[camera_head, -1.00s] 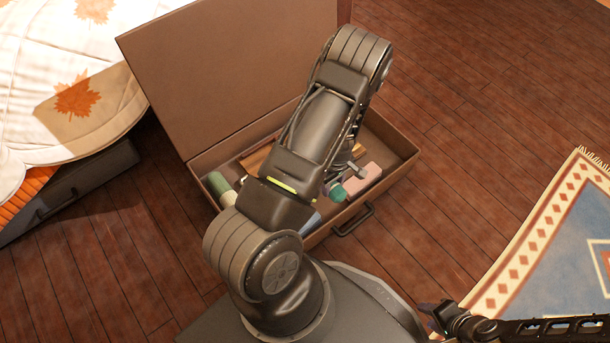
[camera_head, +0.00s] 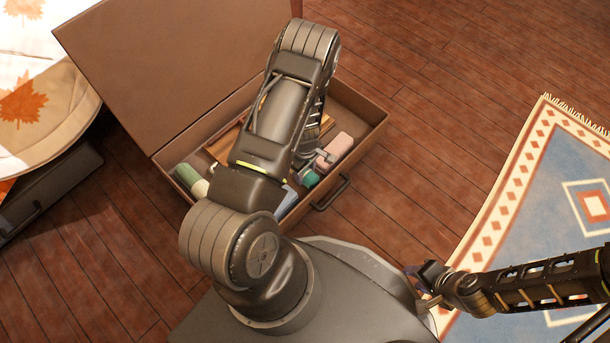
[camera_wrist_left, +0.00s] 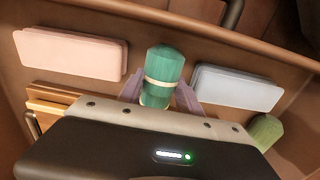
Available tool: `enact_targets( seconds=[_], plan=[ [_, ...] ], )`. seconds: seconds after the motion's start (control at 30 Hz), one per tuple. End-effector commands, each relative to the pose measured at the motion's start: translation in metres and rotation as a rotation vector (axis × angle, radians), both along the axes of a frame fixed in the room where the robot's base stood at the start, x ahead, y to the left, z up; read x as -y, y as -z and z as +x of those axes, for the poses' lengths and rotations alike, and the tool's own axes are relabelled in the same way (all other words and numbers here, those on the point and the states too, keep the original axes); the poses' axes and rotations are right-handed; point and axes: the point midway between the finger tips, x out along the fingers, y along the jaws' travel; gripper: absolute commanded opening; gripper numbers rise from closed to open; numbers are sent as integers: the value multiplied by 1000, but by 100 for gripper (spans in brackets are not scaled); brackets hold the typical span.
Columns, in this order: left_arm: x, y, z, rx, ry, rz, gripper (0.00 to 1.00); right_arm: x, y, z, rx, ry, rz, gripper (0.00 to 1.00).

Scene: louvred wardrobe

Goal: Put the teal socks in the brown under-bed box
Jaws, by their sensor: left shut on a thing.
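The teal socks are a roll with a cream band (camera_wrist_left: 160,80), held between the fingers of my left gripper (camera_wrist_left: 160,96) in the left wrist view. In the head view the teal socks (camera_head: 308,178) show near the front wall of the open brown under-bed box (camera_head: 366,141). They are within the box's outline, between a pink item and a pale blue item; whether they touch the floor I cannot tell. My left arm hides much of the box's middle and the gripper. My right gripper (camera_head: 420,284) is outside the box at the lower right; its fingers are unclear.
The box holds a pink item (camera_wrist_left: 72,52), a pale blue item (camera_wrist_left: 236,88), a green roll (camera_wrist_left: 266,131) and a wooden tray (camera_head: 224,145). Its lid (camera_head: 160,65) stands open. A bed (camera_head: 40,110) is at left, a patterned rug (camera_head: 540,190) at right.

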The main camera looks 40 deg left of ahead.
Motion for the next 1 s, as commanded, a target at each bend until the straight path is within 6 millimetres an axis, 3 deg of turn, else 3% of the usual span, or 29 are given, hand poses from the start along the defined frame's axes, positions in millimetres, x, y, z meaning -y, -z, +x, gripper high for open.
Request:
enact_targets(
  seconds=[0.03, 0.13, 0.53, 0.57, 0.8, 1.0],
  plan=[
    [0, 13, -1, -1, 0, 0, 0, 0, 9, 1, 1, 0, 0, 36],
    [0, 22, 0, -1, 1, 0, 0, 0, 13, 2, 3, 2, -1, 36],
    [0, 26, 0, 0, 0, 0, 0, 0, 15, 2, 5, 3, 0, 36],
    [0, 25, 0, 0, 0, 0, 43, 0, 14, 2, 5, 3, 0, 36],
    [0, 24, 0, 0, 0, 0, 63, 0, 13, 2, 5, 3, 0, 36],
    [0, 24, 0, 0, 0, 0, 63, 0, 13, 2, 5, 3, 0, 36]
  ],
)
